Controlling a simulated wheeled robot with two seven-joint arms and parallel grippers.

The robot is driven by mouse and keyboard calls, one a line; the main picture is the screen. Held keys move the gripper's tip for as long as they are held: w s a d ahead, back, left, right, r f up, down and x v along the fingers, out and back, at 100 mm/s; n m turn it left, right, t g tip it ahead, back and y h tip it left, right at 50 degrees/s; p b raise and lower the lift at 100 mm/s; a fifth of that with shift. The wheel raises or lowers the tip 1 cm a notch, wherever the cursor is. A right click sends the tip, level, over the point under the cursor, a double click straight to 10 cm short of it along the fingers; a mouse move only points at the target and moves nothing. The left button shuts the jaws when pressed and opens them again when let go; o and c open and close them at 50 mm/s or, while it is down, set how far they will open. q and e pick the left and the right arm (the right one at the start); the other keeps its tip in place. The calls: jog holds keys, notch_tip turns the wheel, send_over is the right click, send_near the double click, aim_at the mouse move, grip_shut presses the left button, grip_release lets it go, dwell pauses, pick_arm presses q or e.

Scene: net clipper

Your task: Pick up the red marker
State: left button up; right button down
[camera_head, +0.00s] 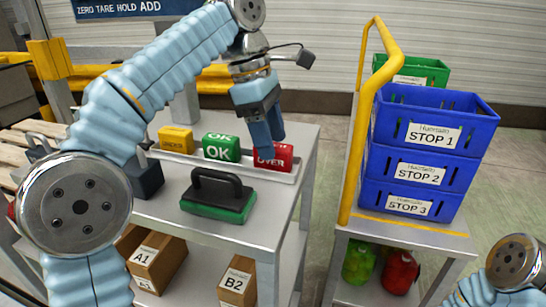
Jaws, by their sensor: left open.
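The red marker (276,159) is a small red block with white lettering that reads "OVER", partly covered. It sits in a shallow grey tray (283,178) at the right end of a row of blocks on the grey table. My left gripper (267,142) is open and points down at the red marker, with its fingers in front of the block's left part. I cannot tell whether the fingers touch it. My right gripper is out of view; only part of my right arm shows at the bottom right.
A green "OK" block (221,148) and a yellow block (176,140) share the tray. A green-based pad with a black handle (217,196) lies in front. Blue stacked crates (428,150) stand on a cart with a yellow rail (367,110) at right.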

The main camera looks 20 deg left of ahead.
pick_arm(q)
jog(key=shift+f, duration=0.65)
grip_shut()
jog(key=shift+r, duration=0.15)
